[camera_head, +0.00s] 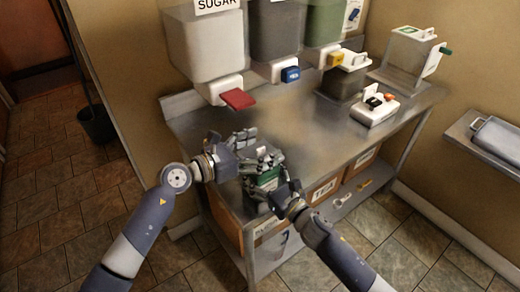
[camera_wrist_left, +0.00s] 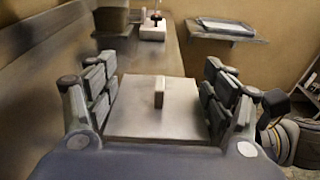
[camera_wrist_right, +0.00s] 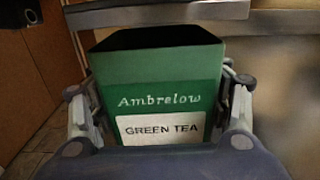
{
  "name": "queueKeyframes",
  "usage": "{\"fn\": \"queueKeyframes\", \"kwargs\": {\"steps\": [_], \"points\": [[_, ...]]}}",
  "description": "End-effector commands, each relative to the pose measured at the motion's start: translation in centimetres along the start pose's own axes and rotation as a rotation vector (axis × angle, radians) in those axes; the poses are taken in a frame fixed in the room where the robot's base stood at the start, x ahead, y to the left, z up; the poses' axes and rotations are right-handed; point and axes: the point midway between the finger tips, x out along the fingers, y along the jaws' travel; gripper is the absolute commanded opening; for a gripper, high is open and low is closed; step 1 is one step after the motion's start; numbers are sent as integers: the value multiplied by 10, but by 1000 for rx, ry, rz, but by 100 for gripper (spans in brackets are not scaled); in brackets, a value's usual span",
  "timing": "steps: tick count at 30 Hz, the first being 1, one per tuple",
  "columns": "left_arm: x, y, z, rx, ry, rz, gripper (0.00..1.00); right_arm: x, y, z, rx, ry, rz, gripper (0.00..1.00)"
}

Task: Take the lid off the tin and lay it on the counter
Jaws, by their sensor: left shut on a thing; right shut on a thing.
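The green tin (camera_wrist_right: 155,85) reads "Ambrelow GREEN TEA" in the right wrist view. Its top is open and dark inside. My right gripper (camera_head: 267,180) is shut on it, with a finger on each side; in the head view the fingers partly hide the tin (camera_head: 268,178). The square metallic lid (camera_wrist_left: 135,118) with its small upright knob lies between the fingers of my left gripper (camera_head: 252,150), which is shut on it. In the right wrist view a grey edge, apparently the lid (camera_wrist_right: 160,12), is above the tin with a gap between them.
The metal counter (camera_head: 300,130) has clear room right of the grippers. A white device (camera_head: 375,109) and bins stand farther back. Dispensers, one labelled SUGAR (camera_head: 207,45), hang above the counter, with a red tab (camera_head: 238,99) low over it.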

Motion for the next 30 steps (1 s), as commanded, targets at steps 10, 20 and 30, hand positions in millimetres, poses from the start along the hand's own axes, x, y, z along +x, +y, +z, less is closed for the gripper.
{"fn": "queueKeyframes", "kwargs": {"steps": [10, 20, 30], "points": [[-1, 0, 4, 2, -1, 0, 47, 0, -1, 0, 0, 0, -2, 27], [-6, 0, 38, 2, 0, 0, 47, 0, -1, 0, 0, 0, -2, 27], [-6, 0, 40, 0, 1, 0, 47, 0, -1, 0, 0, 0, -2, 93]]}}
